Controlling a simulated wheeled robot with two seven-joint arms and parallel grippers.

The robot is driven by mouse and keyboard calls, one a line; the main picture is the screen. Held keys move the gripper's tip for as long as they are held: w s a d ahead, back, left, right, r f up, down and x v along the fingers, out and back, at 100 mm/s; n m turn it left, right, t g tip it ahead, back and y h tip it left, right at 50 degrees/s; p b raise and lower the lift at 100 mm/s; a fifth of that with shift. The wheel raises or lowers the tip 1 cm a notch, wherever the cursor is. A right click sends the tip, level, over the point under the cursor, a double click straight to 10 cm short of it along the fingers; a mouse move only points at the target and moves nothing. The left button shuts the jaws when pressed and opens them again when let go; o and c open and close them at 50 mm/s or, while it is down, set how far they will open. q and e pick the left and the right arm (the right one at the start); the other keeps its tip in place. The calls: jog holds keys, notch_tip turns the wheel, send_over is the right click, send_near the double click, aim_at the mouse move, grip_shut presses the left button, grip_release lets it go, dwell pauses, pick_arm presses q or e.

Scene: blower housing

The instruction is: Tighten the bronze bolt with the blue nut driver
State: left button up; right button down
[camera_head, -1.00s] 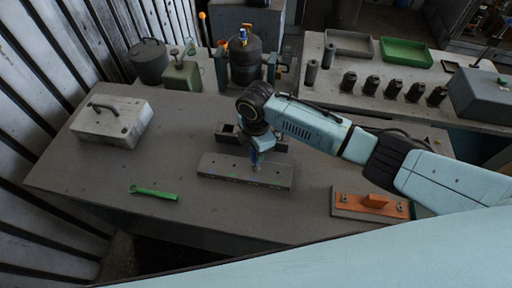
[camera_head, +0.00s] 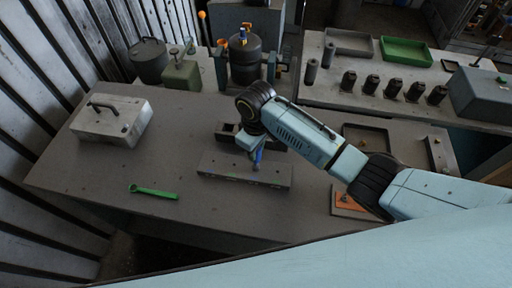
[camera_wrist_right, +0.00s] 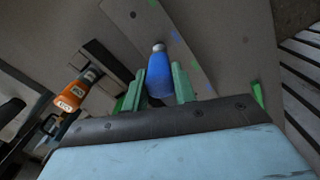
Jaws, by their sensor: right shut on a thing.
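My right gripper (camera_head: 256,152) is over the grey plate (camera_head: 212,166) at the middle of the table. It is shut on the blue nut driver (camera_head: 259,157), which points down at the plate. In the right wrist view, the driver's blue handle (camera_wrist_right: 159,80), with a grey end, sits between the green jaws (camera_wrist_right: 168,84). The plate (camera_wrist_right: 188,68) has small green and blue marks and dark holes. I cannot make out the bronze bolt; the driver's tip and any contact with a bolt are too small to tell. My left gripper is not in view.
A green wrench (camera_head: 153,192) lies at the left front of the table. A grey case (camera_head: 110,121) stands at the left. A dark block (camera_head: 228,135) lies behind the plate. An orange piece (camera_head: 346,202) is partly hidden by my arm. Table between wrench and plate is clear.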

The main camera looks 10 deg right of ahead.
jog(key=shift+r, duration=0.2)
jog(key=shift+r, duration=3.8)
